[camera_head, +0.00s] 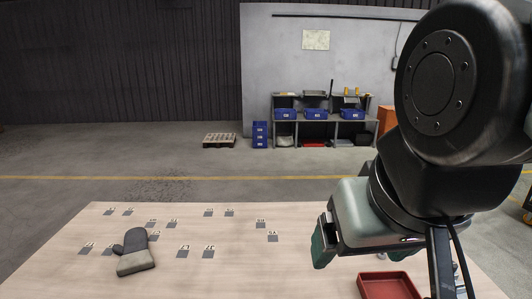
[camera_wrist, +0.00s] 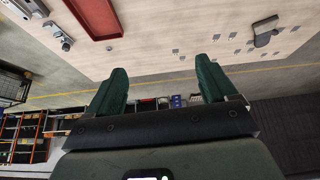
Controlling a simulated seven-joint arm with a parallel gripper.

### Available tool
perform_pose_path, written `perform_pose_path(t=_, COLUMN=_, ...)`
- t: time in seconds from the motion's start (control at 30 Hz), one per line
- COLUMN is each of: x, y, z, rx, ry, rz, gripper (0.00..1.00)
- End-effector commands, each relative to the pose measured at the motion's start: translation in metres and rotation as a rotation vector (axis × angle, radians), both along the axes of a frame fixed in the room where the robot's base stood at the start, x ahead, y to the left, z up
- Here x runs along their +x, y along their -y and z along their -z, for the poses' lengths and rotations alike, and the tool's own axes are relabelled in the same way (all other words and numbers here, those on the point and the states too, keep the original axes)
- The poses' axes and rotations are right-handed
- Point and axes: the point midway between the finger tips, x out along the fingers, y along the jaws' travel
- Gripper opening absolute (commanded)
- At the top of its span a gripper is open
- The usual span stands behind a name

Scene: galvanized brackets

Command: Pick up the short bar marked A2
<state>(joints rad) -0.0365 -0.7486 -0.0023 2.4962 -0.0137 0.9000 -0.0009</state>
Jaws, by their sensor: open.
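Several small grey pieces with white labels lie spread on the pale table, among them one at the middle right (camera_head: 273,238), one at the front (camera_head: 208,253) and one at the back (camera_head: 209,213). The labels are too small to read surely, so I cannot tell which piece is the bar marked A2. The pieces also show as tiny marks in the wrist view (camera_wrist: 216,38). My gripper (camera_wrist: 160,68) has green fingers spread wide apart, with nothing between them. In the head view it is at the right, above the table and apart from the labelled pieces.
A dark grey mitt with a pale cuff (camera_head: 136,262) lies at the left, close to some pieces. A red tray (camera_head: 390,286) is at the front right, below my arm. Metal items (camera_wrist: 56,36) lie beyond the tray. The table's middle front is clear.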

Motion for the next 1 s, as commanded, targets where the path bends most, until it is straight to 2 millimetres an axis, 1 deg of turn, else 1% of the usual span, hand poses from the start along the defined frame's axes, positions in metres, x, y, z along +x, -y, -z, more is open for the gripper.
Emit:
perform_pose_path(t=0.03, x=0.0, y=0.0, z=0.0, rx=0.0, ry=0.0, rz=0.001, gripper=0.79)
perform_pose_path(t=0.1, x=0.0, y=0.0, z=0.0, rx=0.0, ry=-0.001, rz=0.001, gripper=0.71)
perform_pose_path(t=0.4, x=0.003, y=0.002, z=-0.001, rx=-0.013, ry=-0.004, rz=-0.012, gripper=0.71)
perform_pose_path(t=0.47, x=0.009, y=0.006, z=-0.003, rx=-0.048, ry=-0.011, rz=-0.042, gripper=0.71)
perform_pose_path(t=0.53, x=0.02, y=0.012, z=-0.007, rx=-0.114, ry=-0.023, rz=-0.101, gripper=0.71)
perform_pose_path(t=0.57, x=0.026, y=0.017, z=-0.008, rx=-0.148, ry=-0.03, rz=-0.132, gripper=0.71)
perform_pose_path(t=0.63, x=0.045, y=0.029, z=-0.012, rx=-0.234, ry=-0.043, rz=-0.191, gripper=0.71)
perform_pose_path(t=0.67, x=0.055, y=0.037, z=-0.014, rx=-0.266, ry=-0.044, rz=-0.198, gripper=0.71)
perform_pose_path(t=0.7, x=0.069, y=0.05, z=-0.015, rx=-0.303, ry=-0.039, rz=-0.186, gripper=0.71)
perform_pose_path(t=0.77, x=0.091, y=0.073, z=-0.016, rx=-0.346, ry=-0.023, rz=-0.143, gripper=0.71)
perform_pose_path(t=0.8, x=0.105, y=0.089, z=-0.017, rx=-0.375, ry=-0.013, rz=-0.116, gripper=0.71)
perform_pose_path(t=0.87, x=0.126, y=0.116, z=-0.016, rx=-0.421, ry=0.003, rz=-0.082, gripper=0.71)
perform_pose_path(t=0.9, x=0.141, y=0.136, z=-0.015, rx=-0.45, ry=0.013, rz=-0.06, gripper=0.71)
perform_pose_path(t=0.97, x=0.161, y=0.171, z=-0.01, rx=-0.493, ry=0.031, rz=-0.023, gripper=0.71)
perform_pose_path(t=1.0, x=0.173, y=0.197, z=-0.006, rx=-0.517, ry=0.043, rz=0.005, gripper=0.71)
